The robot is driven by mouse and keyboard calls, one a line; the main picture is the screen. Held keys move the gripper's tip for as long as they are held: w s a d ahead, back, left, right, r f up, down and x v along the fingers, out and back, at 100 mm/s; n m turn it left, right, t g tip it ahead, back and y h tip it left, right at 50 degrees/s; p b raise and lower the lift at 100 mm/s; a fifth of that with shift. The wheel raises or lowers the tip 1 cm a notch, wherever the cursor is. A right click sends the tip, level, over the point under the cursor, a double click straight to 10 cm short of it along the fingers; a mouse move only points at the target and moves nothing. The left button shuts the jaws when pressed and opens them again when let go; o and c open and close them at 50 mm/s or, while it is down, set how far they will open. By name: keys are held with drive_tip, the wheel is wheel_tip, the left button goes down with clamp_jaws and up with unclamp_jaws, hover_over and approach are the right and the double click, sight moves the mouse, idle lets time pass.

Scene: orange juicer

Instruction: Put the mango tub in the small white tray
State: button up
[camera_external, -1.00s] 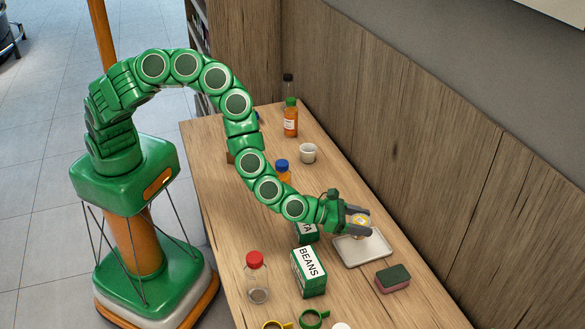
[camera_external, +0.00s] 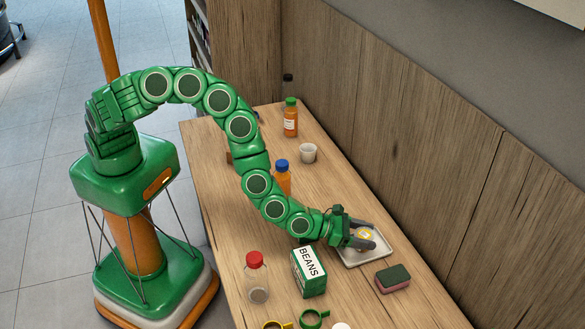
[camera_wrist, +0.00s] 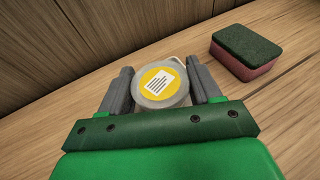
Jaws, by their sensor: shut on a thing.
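The mango tub (camera_external: 364,235) is a small round tub with a yellow label on its lid. It also shows in the wrist view (camera_wrist: 159,84), lid towards the camera, between the two grey fingers. My gripper (camera_external: 366,236) is shut on the tub, one finger on each side. The small white tray (camera_external: 378,256) lies on the table under my gripper, and the tub is over it. I cannot tell whether the tub's bottom touches the tray. The gripper hides part of the tray, and in the wrist view only a bit of its edge shows behind the tub.
A green and pink sponge (camera_external: 393,278) lies just right of the tray. A green beans box (camera_external: 309,271) and a red-capped bottle (camera_external: 256,276) stand to the left. Behind are an orange bottle (camera_external: 283,178) and a white cup (camera_external: 308,153). A wooden wall borders the table.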

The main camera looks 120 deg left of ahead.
drive_tip(key=o, duration=1.2)
drive_tip(key=shift+f, duration=0.1)
drive_tip(key=shift+c, duration=0.2)
drive_tip(key=shift+v, duration=6)
